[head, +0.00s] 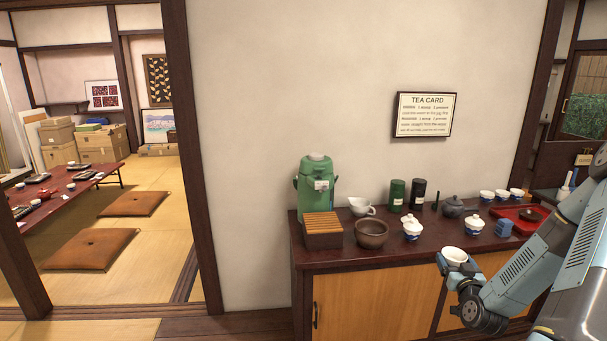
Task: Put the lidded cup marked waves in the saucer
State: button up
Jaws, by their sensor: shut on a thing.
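My gripper (446,262) is at the front edge of the sideboard, right of centre. It is shut on a small white cup (455,254), held upright in front of the sideboard top; its marking is too small to read. Two white lidded cups with blue patterns stand on the sideboard, one left of centre (412,228) and one further right (475,225). I cannot tell which pattern is waves. I cannot pick out a saucer for certain; a small dark dish-like thing (531,214) lies on the red tray (508,212).
My arm hides the right end.

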jog(key=w+a+f+y, duration=0.1)
jog(key=w+a, duration=0.1)
jog(key=a, duration=0.5)
jog(key=w+a+f+n, duration=0.1)
jog(key=w+a+f, duration=0.1)
jog(key=a, duration=0.6)
jog(key=w+a+f+y, duration=0.1)
jog(key=w+a, duration=0.3)
jog(key=a, duration=0.4)
jog(key=shift+f+n+y, duration=0.3)
jog(key=shift+f+n, duration=0.1)
jog(key=shift+f, duration=0.05)
